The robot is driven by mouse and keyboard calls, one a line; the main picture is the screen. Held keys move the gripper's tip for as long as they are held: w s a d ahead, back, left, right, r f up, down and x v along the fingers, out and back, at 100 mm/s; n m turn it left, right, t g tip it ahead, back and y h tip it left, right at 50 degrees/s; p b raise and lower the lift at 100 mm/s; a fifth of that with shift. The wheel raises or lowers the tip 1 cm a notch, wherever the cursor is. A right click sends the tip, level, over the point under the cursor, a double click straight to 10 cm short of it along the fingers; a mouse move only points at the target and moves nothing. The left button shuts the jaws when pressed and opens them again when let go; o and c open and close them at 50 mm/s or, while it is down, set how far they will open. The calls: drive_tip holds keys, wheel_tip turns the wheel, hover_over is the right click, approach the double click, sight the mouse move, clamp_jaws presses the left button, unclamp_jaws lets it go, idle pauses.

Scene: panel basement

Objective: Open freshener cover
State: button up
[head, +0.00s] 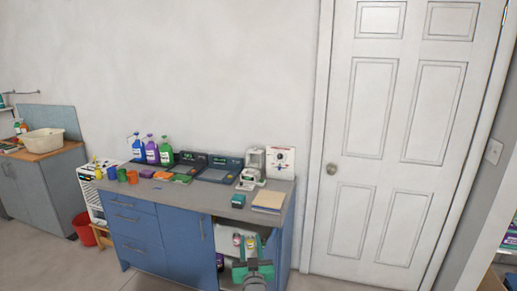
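No object is clearly marked as a freshener. A white upright device (255,160) with a greyish front stands at the right of the counter; I cannot tell whether it is the freshener or whether its cover is shut. A white panel with a dark knob (281,162) stands behind it to the right. My gripper (252,268), teal and dark, is low in the picture in front of the open cabinet bay, below the counter top. Its fingers look apart with nothing visible between them, and it is apart from the counter objects.
The grey counter (190,198) on blue cabinets (155,232) holds pump bottles (152,150), dark devices (218,170), cups (132,177), a small teal box (238,201) and papers (268,200). White containers (238,239) stand inside the open bay. A white door (400,140) is to the right.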

drive_tip(key=s+f+m+g, duration=0.1)
drive_tip(key=s+f, duration=0.5)
drive_tip(key=s, duration=0.4)
drive_tip(key=s+f+h, duration=0.1)
drive_tip(key=s+f, duration=0.6)
drive_tip(key=s, duration=0.3)
drive_tip(key=s+f+m+g, duration=0.1)
drive_tip(key=s+f, duration=0.5)
drive_tip(key=s, duration=0.5)
drive_tip(key=s+d+r, duration=0.1)
drive_tip(key=s+r, duration=0.2)
drive_tip(key=s, duration=1.3)
drive_tip(key=s+d+r+g, duration=0.1)
drive_tip(key=s+r, duration=0.3)
drive_tip(key=s, duration=1.2)
drive_tip(key=shift+d+r+n+h, duration=0.2)
drive_tip(key=shift+d+n+h, duration=0.1)
drive_tip(key=shift+d+n, duration=0.1)
